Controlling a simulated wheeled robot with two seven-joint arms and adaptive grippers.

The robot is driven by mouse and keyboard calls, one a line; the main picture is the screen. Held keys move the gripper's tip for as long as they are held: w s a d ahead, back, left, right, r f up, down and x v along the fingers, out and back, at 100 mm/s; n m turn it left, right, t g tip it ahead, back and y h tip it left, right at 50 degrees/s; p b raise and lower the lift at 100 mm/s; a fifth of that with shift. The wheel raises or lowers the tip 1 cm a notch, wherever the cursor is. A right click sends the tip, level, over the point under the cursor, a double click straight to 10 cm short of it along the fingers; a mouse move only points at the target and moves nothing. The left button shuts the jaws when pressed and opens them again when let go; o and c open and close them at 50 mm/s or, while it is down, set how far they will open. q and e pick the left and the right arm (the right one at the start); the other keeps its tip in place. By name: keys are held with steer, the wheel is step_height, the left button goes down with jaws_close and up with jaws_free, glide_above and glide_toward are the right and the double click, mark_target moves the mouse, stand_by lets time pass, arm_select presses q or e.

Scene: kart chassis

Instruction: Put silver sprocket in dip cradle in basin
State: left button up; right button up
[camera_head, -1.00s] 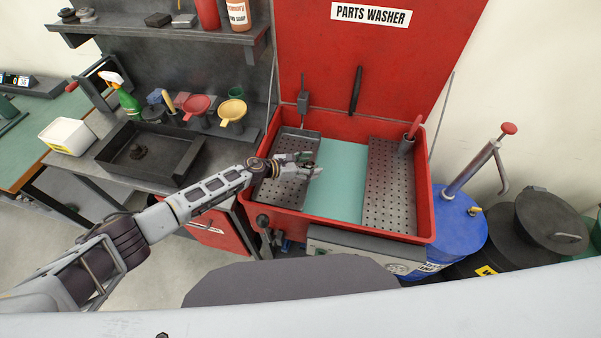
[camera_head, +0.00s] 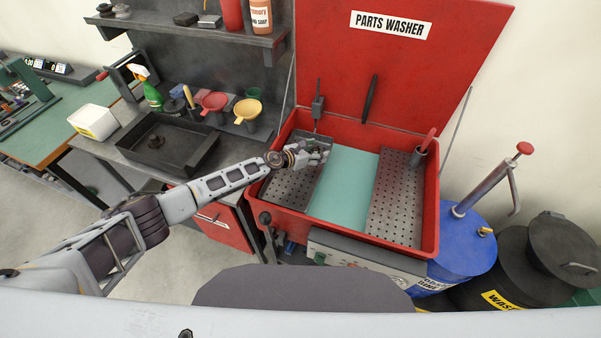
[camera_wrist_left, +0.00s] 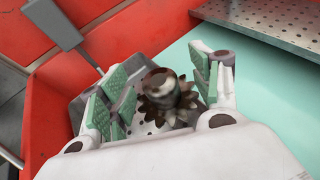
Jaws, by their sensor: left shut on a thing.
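My left gripper (camera_head: 320,153) is over the back left part of the red parts washer basin (camera_head: 432,215). In the left wrist view its green-padded fingers stand on both sides of a toothed sprocket (camera_wrist_left: 160,95), and it is shut on it. The sprocket has a raised round hub and looks grey with brown patches. In the head view the hand mostly hides it. A perforated metal tray (camera_head: 288,188) lies below the hand at the basin's left; I cannot tell for sure whether it is the dip cradle. My right gripper is not in view.
Teal liquid (camera_head: 345,190) fills the basin's middle, with a perforated shelf (camera_head: 397,210) on the right. A red-handled tool stands in a cup (camera_head: 418,157) at the back right. The raised red lid (camera_head: 400,60) is behind. A black tray (camera_head: 190,160) lies on the left bench.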

arm_select(q)
steer(key=shift+w+a+r+n+t+y, duration=0.2)
steer(key=shift+w+r, duration=0.1)
steer(key=shift+w, duration=0.1)
steer(key=shift+w+a+r+n+t+y, duration=0.15)
steer(key=shift+w+r+n+t, duration=0.1)
steer(key=shift+w, duration=0.15)
steer(key=shift+w+a+r+n+t+y, duration=0.4)
steer(key=shift+w+r, duration=0.25)
steer(key=shift+w, duration=0.2)
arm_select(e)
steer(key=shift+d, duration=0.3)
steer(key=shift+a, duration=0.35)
arm_select(q)
steer(key=shift+d+f, duration=0.25)
steer(key=shift+f, duration=0.05)
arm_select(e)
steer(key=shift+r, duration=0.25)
